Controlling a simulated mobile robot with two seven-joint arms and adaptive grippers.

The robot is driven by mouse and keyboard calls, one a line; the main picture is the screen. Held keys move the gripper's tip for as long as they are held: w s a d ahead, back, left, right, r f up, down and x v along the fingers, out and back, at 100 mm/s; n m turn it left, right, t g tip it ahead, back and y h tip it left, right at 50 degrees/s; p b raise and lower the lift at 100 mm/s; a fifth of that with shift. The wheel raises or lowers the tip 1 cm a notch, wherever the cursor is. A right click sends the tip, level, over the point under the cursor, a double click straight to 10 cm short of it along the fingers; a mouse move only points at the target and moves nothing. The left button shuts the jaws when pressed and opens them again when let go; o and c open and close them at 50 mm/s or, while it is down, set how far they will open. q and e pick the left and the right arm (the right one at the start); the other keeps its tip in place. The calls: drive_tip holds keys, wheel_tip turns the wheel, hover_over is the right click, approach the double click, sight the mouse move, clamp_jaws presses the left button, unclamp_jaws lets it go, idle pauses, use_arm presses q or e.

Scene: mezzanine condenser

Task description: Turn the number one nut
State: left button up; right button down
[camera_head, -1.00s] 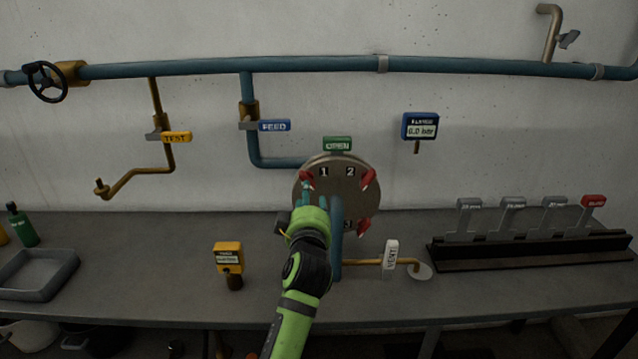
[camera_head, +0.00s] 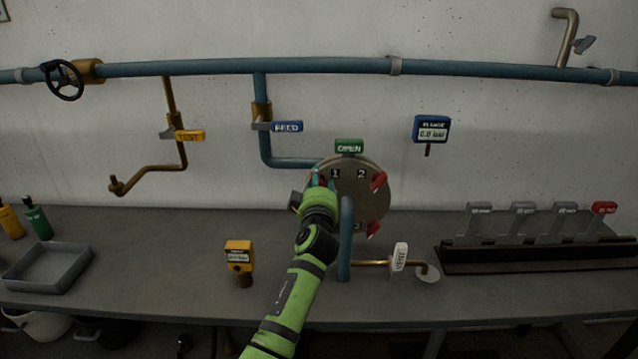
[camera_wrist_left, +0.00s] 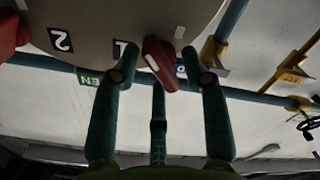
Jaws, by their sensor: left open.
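A round metal cover plate (camera_head: 350,202) stands upright above the bench, with red winged nuts beside its numbers. The number one nut (camera_wrist_left: 158,64) shows in the left wrist view beside the label "1", between my open fingers. My left gripper (camera_wrist_left: 165,76) reaches around it with a finger on each side; I cannot tell whether they touch it. In the head view my left gripper (camera_head: 318,184) is at the plate's left edge and mostly hides that nut. The number two nut (camera_head: 379,181) and a lower nut (camera_head: 373,228) are clear of it. My right gripper is not in view.
A green "OPEN" tag (camera_head: 349,146) sits above the plate. A blue vertical pipe (camera_head: 345,245) stands just right of my left arm. The FEED valve (camera_head: 286,127), yellow box (camera_head: 239,256) and VENT handle (camera_head: 400,257) are nearby. The bench front is mostly clear.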

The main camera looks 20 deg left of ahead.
use_arm(q)
clamp_jaws()
drive_tip(key=shift+m, duration=0.4)
drive_tip(key=m+b, duration=0.2)
drive_tip(key=m, duration=0.3)
drive_tip(key=shift+d+m, duration=0.15)
drive_tip(key=shift+m, duration=0.15)
drive_tip(key=m, duration=0.3)
drive_tip(key=shift+m, duration=0.3)
drive_tip(key=shift+f+m, duration=0.15)
drive_tip(key=shift+m, duration=1.85)
